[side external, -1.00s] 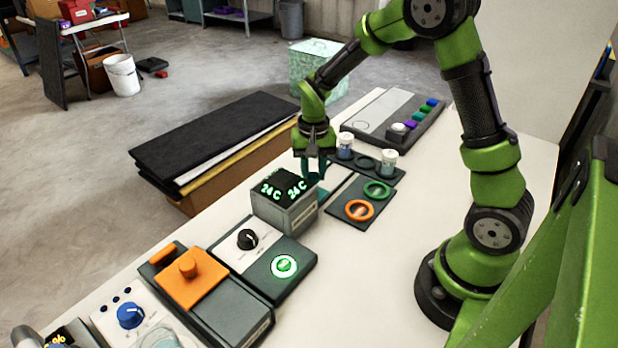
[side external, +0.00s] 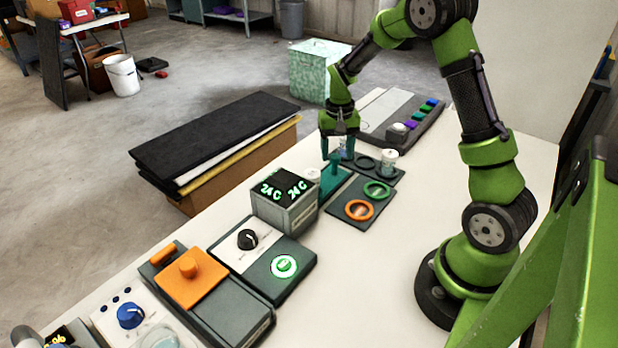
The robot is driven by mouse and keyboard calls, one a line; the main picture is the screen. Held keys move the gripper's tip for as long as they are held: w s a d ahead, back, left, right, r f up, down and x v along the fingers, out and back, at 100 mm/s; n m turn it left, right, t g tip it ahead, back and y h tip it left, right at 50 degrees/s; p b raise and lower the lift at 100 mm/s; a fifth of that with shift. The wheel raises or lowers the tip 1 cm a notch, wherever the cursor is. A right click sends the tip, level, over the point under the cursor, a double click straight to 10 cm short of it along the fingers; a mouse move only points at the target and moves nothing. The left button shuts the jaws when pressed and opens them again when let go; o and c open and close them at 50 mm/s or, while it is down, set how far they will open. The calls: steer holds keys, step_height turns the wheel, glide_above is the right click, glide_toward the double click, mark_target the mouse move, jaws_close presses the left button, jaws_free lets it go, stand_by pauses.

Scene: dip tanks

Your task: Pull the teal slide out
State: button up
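A dark panel with orange and green rings (side external: 360,210) lies in front. A switch console (side external: 400,118) sits behind. The white table is clear on the right.

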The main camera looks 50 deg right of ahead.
steer(key=shift+a, duration=0.15)
steer(key=shift+r, duration=0.25)
step_height(320, 180, up, 16)
steer(key=shift+r, duration=0.2)
steer(key=s+a+r+n+t+y, duration=0.2)
steer(key=s+a+n+t, duration=0.3)
steer(key=s+a, duration=1)
steer(key=a+t, duration=0.2)
steer(key=a, duration=0.2)
steer(key=shift+s+a, duration=0.15)
steer(key=shift+s, duration=0.05)
